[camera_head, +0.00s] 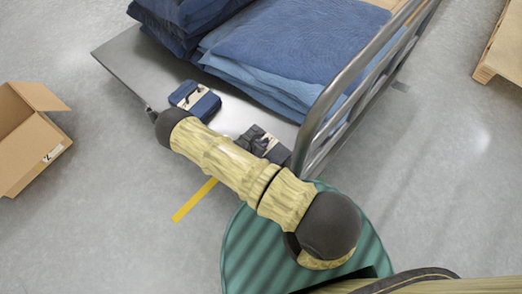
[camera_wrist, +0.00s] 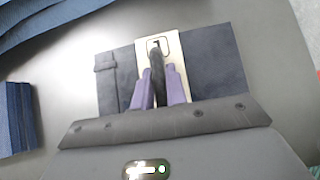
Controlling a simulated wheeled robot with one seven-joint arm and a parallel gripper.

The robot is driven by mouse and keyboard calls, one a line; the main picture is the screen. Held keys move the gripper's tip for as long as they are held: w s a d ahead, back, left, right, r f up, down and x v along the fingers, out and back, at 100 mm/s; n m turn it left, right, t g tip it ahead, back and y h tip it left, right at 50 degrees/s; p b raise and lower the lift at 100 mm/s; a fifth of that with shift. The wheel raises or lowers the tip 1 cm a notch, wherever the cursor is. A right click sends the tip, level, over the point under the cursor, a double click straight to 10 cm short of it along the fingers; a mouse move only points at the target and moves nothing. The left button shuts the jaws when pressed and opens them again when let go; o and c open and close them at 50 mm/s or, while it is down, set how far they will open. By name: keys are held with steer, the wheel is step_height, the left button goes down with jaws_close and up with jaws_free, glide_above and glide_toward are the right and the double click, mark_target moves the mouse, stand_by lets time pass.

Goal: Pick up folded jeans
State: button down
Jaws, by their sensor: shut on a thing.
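The folded jeans (camera_wrist: 213,62) are a dark blue bundle with a pale label band across the middle and a black strip on it, below my gripper in the wrist view. My gripper (camera_wrist: 160,88) has its two purple fingers closed on the black strip at the label. In the head view, a dark bundle (camera_head: 276,151) shows partly behind my forearm, near the cart's rail. A second folded bundle (camera_head: 197,101), blue with a pale label, lies to its left on the cart deck. I cannot tell whether the held jeans are clear of the deck.
The grey cart deck (camera_head: 122,56) carries tall stacks of blue folded cloth (camera_head: 296,42). A metal rail (camera_head: 328,98) rises at the cart's right end. An open cardboard box (camera_head: 28,140) stands on the floor at left, and a wooden pallet (camera_head: 505,50) at upper right.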

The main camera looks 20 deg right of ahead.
steer(key=shift+r, duration=0.1)
step_height(320, 180, up, 10)
steer(key=p, duration=0.4)
steer(key=shift+f, duration=0.2)
steer(key=shift+r, duration=0.15)
steer(key=shift+r, duration=0.1)
stand_by(1.4)
step_height(320, 180, up, 22)
steer(key=s+n, duration=0.1)
steer(key=s, duration=0.1)
steer(key=shift+s+t+y, duration=0.25)
steer(key=shift+t+y, duration=0.05)
steer(key=shift+a, duration=0.15)
